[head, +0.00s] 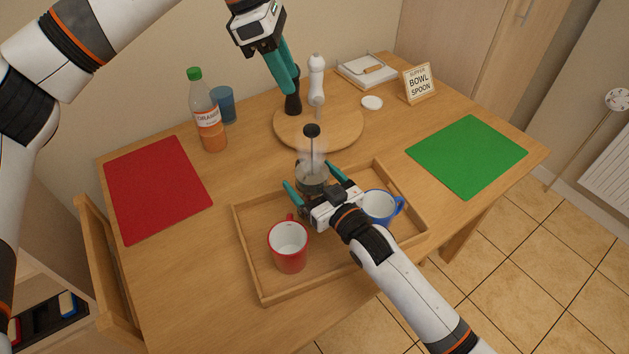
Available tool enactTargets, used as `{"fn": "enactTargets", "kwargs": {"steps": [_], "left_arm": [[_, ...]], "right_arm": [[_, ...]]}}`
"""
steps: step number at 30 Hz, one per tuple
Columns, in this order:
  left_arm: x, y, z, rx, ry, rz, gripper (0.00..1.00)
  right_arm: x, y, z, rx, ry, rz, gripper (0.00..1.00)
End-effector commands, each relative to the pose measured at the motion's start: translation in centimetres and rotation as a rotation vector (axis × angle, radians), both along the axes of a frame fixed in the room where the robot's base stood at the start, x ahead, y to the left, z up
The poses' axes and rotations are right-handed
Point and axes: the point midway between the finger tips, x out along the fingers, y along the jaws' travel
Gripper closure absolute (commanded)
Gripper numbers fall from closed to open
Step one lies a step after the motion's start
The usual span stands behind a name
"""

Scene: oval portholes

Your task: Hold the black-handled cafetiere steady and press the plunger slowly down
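The cafetiere (312,182) stands upright in the wooden tray (262,284), with dark liquid in its glass. Its plunger rod stands up high, with a black knob (312,130) on top. Its handle is hard to make out. My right gripper (309,175) is low at the tray with its teal fingers apart, one on each side of the glass. There seems to be a small gap beside the left finger. My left gripper (291,90) is high above and behind the knob, pointing down, clear of the cafetiere. Its fingers overlap in this view, so their opening is hidden.
A red mug (289,247) and a blue mug (379,208) stand in the tray beside my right gripper. Behind are a round board (340,130) with a dark mill (293,105) and white mill (316,78), and a bottle (208,118). The red mat (157,188) and green mat (467,155) are bare.

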Motion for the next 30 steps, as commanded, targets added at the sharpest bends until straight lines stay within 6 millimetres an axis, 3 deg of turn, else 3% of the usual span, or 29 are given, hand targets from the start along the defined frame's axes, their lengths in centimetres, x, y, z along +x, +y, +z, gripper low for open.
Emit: {"fn": "enactTargets", "kwargs": {"steps": [2,12,13,19,23,30], "left_arm": [[0.0,0.0,0.0,0.000,0.000,0.000,0.64],[0.0,0.0,0.0,0.000,0.000,0.000,0.64],[0.0,0.0,0.0,0.000,0.000,0.000,0.65],[-0.1,-0.2,0.0,0.011,-0.036,-0.081,0.98],[-0.1,-0.8,-0.1,0.041,-0.121,-0.280,1.00],[-0.3,-1.9,-0.3,0.134,-0.321,-0.830,1.00]], "right_arm": [[0.0,0.0,0.0,0.000,0.000,0.000,0.25],[0.0,0.0,0.0,0.000,0.000,0.000,0.80],[0.0,0.0,0.0,0.000,0.000,0.000,0.82],[0.0,0.0,0.0,0.000,0.000,0.000,0.82],[0.0,0.0,0.0,0.000,0.000,0.000,0.82],[0.0,0.0,0.0,0.000,0.000,0.000,0.82]]}}
